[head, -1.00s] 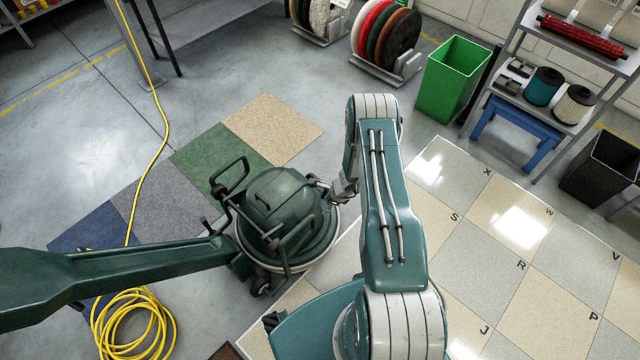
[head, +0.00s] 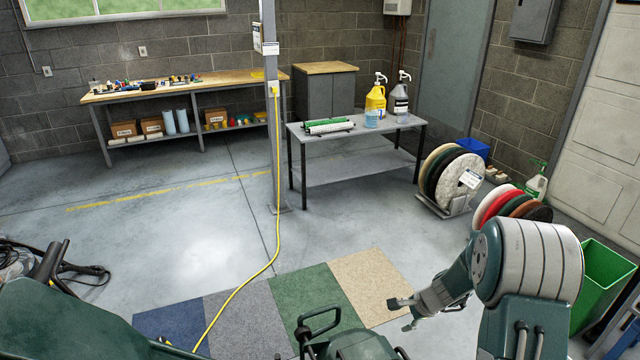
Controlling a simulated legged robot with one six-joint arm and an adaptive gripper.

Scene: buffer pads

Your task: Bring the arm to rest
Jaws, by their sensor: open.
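My arm shows at the lower right of the head view, in teal and pale grey. Its thick rounded joint is nearest the camera, and the forearm reaches left from it. My gripper (head: 402,314) is at its end, with two dark fingers apart and nothing between them. It appears in front of the beige carpet square (head: 365,277), above and right of the green floor machine (head: 362,346). Only the top and handles of the machine show at the bottom edge. I cannot tell the gap between gripper and machine.
A green bin (head: 603,283) stands right of my arm, with pad discs (head: 510,208) behind it. A metal table (head: 352,172) with bottles stands further back. A yellow cord (head: 277,190) runs down a post and across the floor. Open floor (head: 160,230) lies left.

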